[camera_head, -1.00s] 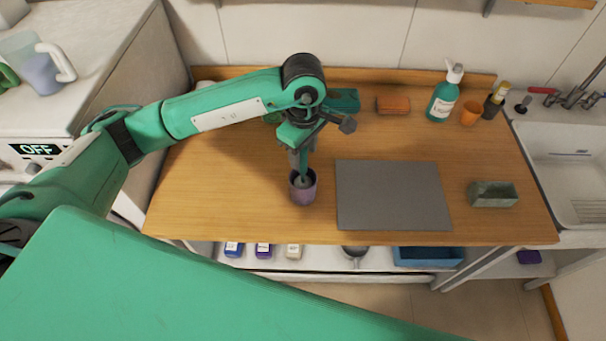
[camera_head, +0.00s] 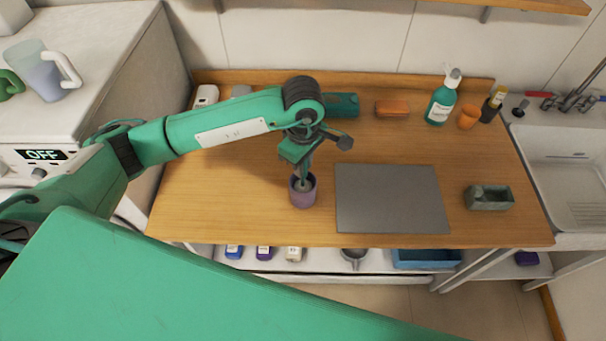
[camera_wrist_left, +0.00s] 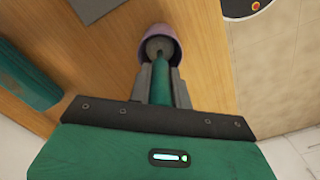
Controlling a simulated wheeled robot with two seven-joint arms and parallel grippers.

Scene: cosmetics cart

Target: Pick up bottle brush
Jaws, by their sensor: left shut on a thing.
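A purple cup (camera_head: 303,195) stands on the wooden worktop, left of the grey mat. The bottle brush (camera_wrist_left: 161,85) shows in the left wrist view as a green handle running down into the cup, with a grey rounded part inside the cup's mouth. My left gripper (camera_head: 302,175) points down just above the cup. In the left wrist view its two grey fingers (camera_wrist_left: 161,78) are shut on the green handle. The brush's lower end is hidden in the cup. My right gripper is not in view.
The grey mat (camera_head: 390,198) lies right of the cup, with a stone-like tray (camera_head: 488,199) beyond it. A green pump bottle (camera_head: 441,103), an orange cup (camera_head: 469,117) and an orange block (camera_head: 392,108) stand at the back. The sink (camera_head: 575,165) is at right. The worktop left of the cup is clear.

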